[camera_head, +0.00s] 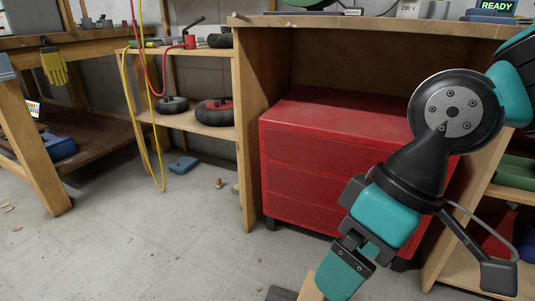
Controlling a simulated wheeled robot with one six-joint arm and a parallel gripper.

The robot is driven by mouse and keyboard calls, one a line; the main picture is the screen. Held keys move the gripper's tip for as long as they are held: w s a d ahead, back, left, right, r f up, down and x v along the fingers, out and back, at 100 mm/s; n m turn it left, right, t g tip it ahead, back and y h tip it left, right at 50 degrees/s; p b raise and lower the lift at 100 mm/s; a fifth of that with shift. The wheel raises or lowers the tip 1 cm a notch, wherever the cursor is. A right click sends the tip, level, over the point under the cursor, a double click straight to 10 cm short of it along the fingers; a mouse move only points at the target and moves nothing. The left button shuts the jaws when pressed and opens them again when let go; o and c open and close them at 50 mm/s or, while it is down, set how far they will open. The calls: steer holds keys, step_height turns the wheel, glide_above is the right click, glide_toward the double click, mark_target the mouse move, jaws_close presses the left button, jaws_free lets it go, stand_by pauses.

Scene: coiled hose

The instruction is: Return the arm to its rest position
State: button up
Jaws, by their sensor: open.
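My arm reaches in from the right edge and bends down in front of a red drawer cabinet (310,165). My gripper (338,278), teal and black, points down and left near the bottom edge of the view. It is open, but its fingertips are partly cut off or hidden. A pale wooden piece (312,289) shows beside it at the bottom edge; I cannot tell whether they touch.
A wooden bench (375,22) stands over the cabinet. Yellow (128,95) and red hoses hang by a shelf holding wheels (215,111). A workbench with a yellow glove (54,66) stands left. A blue object (183,165) lies on the floor. The left-centre floor is mostly clear.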

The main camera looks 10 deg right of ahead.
step_height(320, 180, up, 47)
steer(key=p, duration=4.4)
steer(key=shift+f+p, duration=0.15)
steer(key=shift+p, duration=0.25)
